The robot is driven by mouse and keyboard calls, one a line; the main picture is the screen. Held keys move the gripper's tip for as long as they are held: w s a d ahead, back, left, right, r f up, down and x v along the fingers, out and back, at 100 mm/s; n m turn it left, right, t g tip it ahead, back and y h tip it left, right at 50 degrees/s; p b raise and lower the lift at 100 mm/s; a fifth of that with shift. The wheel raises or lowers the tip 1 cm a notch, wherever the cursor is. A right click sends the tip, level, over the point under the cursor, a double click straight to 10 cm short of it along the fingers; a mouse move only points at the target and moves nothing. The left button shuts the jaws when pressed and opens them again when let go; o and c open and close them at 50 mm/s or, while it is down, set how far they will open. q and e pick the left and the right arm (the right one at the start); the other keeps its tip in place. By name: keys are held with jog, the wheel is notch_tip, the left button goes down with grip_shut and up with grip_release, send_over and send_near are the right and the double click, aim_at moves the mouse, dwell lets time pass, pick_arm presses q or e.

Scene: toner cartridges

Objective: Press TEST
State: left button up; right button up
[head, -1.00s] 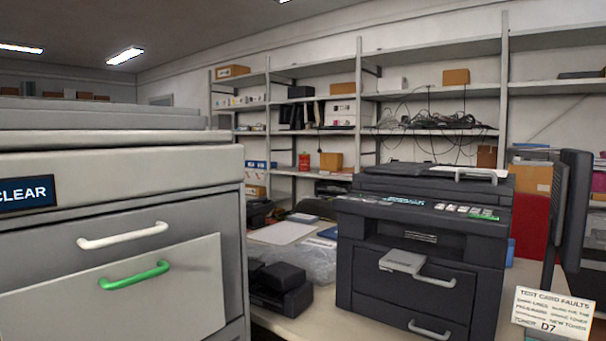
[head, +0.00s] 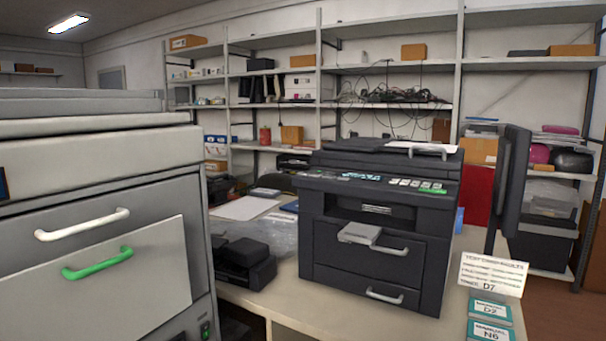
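A dark printer (head: 372,225) stands on the table, with a control panel (head: 385,182) along its top front edge. The panel has several light buttons and a green one (head: 432,191) near its right end. Its lettering is too small to read, so I cannot tell which button is TEST. A large grey machine (head: 95,210) stands at the left, with a white handle (head: 82,224) and a green handle (head: 97,263). Neither of my grippers shows in the head view.
A card (head: 493,274) reading D7 stands at the table's right front, by teal-labelled boxes (head: 490,307). A small black device (head: 243,262) sits left of the printer. A dark upright panel (head: 512,178) rises on the right. Shelves (head: 390,67) line the back wall.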

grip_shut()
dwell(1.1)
